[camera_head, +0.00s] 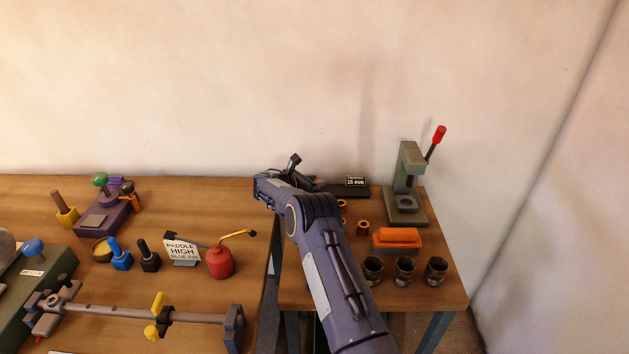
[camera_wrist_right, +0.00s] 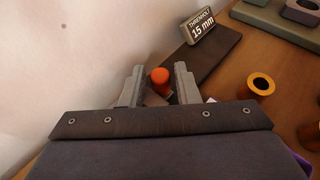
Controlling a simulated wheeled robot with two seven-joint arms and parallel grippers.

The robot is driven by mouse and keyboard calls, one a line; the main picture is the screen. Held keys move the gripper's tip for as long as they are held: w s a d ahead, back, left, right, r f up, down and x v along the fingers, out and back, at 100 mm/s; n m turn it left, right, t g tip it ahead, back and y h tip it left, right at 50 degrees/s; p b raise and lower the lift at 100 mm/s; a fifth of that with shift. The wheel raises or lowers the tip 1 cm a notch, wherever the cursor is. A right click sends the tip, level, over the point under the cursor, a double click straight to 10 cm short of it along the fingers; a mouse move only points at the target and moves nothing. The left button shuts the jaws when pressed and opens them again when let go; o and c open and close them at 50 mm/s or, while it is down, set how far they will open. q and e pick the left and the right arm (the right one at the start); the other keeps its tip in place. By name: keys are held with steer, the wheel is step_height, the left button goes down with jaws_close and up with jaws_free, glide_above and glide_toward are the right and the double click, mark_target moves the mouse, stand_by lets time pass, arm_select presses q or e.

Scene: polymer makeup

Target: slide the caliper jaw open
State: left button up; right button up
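An orange round knob (camera_wrist_right: 160,76) stands between the two fingers of my right gripper (camera_wrist_right: 160,88) in the right wrist view. Small gaps show on both sides of it, so the gripper looks open around it. A dark flat base (camera_wrist_right: 215,54) with a "15 mm" sign (camera_wrist_right: 201,27) lies just beyond. The caliper's jaw and beam cannot be made out; my gripper hides most of that area. In the head view my right arm reaches over the right table, its hand (camera_head: 290,176) near the back edge, left of the sign (camera_head: 355,181). My left gripper is not in view.
A press with a red-tipped lever (camera_head: 408,185) stands right of the sign. An orange block on a grey base (camera_head: 397,239), several dark cups (camera_head: 404,270) and copper rings (camera_head: 363,228) stand nearer. The left table holds a red oil can (camera_head: 220,262). A wall rises behind.

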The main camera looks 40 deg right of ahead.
mark_target(332, 186)
jaws_close()
steer(key=shift+s+d+r, duration=0.1)
steer(key=shift+s+d, duration=1.45)
steer(key=shift+d, duration=0.3)
jaws_free()
steer(key=shift+s+d, duration=0.1)
